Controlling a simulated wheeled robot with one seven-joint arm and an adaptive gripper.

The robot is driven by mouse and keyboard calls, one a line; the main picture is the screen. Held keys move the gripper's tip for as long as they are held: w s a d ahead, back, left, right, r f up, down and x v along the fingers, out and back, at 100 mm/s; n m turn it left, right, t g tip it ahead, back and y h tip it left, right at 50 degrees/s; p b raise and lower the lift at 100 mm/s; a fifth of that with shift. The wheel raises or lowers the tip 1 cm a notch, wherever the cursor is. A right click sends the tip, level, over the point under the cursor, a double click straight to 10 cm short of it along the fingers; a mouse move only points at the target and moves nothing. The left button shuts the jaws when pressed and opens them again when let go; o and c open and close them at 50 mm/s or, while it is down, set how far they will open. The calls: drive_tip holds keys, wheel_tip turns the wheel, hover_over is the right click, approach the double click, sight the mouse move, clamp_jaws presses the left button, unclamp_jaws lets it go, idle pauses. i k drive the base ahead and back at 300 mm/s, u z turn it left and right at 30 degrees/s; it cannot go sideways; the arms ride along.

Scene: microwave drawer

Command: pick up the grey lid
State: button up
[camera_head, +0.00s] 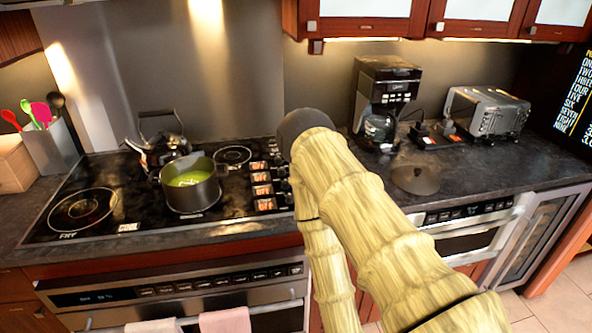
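The grey lid (416,180) is a dark, round, shallow piece with a small knob on top. It lies on the dark countertop to the right of the stove, just right of my arm and in front of the coffee maker. My arm, with a yellow bamboo-like surface, rises through the middle of the picture and ends in a dark rounded part. My gripper is not visible, so its fingers and anything in them cannot be seen.
A pot with green contents (190,184) and a kettle (160,145) stand on the stove (130,222). A coffee maker (386,88) and a toaster (487,112) stand behind the lid. Bare counter (480,172) lies right of the lid. Cabinets (372,18) hang above.

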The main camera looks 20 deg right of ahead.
sight(413, 179)
drive_tip(key=u, duration=2.8)
drive_tip(key=k, duration=2.25)
drive_tip(key=z, duration=2.6)
drive_tip(key=i, duration=0.35)
drive_tip(key=z, duration=0.05)
